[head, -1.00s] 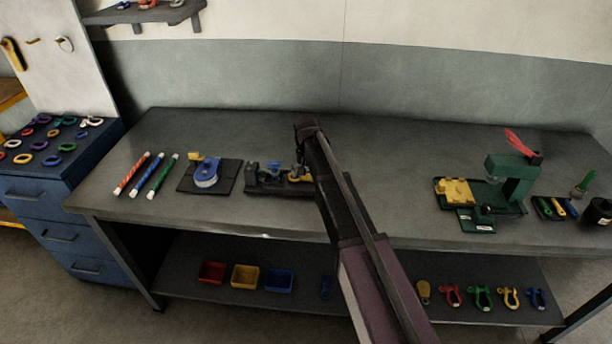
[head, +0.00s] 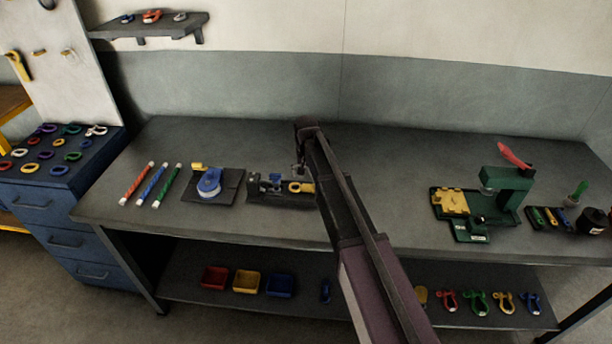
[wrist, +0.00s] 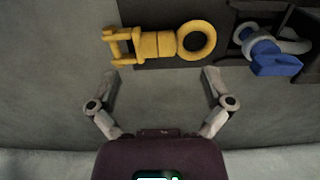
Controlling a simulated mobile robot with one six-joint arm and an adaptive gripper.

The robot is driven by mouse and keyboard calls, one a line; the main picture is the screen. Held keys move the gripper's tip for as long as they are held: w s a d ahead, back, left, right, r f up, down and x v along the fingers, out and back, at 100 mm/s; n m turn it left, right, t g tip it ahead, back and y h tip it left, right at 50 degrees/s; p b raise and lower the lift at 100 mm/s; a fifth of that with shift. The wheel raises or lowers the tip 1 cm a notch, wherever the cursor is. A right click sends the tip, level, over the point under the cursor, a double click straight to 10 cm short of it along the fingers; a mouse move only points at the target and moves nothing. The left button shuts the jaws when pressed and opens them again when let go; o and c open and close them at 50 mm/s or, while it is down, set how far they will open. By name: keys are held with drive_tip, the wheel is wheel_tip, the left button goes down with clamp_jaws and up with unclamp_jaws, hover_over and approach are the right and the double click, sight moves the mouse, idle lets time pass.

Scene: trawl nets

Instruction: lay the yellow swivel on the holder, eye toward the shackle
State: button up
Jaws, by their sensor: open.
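The yellow swivel (wrist: 157,44) lies on the dark holder (wrist: 168,10). In the head view the swivel's eye (head: 296,187) shows on the holder (head: 276,203); my arm hides the swivel's other end. My gripper (wrist: 162,76) is open and empty, its fingertips beside the swivel and apart from it. It also shows in the head view (head: 299,167).
A blue item on a dark plate (head: 230,196) and striped rods (head: 152,184) stand left on the bench. A green press (head: 508,190) with a yellow block (head: 453,200) stands right.

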sight(307, 185)
wheel_tip(307, 185, up, 7)
drive_tip(key=p, duration=0.6)
drive_tip(key=shift+r+p, duration=0.15)
drive_tip(key=shift+p, duration=0.2)
idle(0.4)
drive_tip(key=s+d, duration=2.2)
drive_tip(key=s, duration=0.4)
drive_tip(key=shift+d+n, duration=0.3)
drive_tip(key=shift+d, duration=0.05)
wheel_tip(307, 185, down, 2)
drive_tip(key=shift+f+b, duration=0.15)
drive_tip(key=shift+b, duration=1)
drive_tip(key=shift+c, duration=0.2)
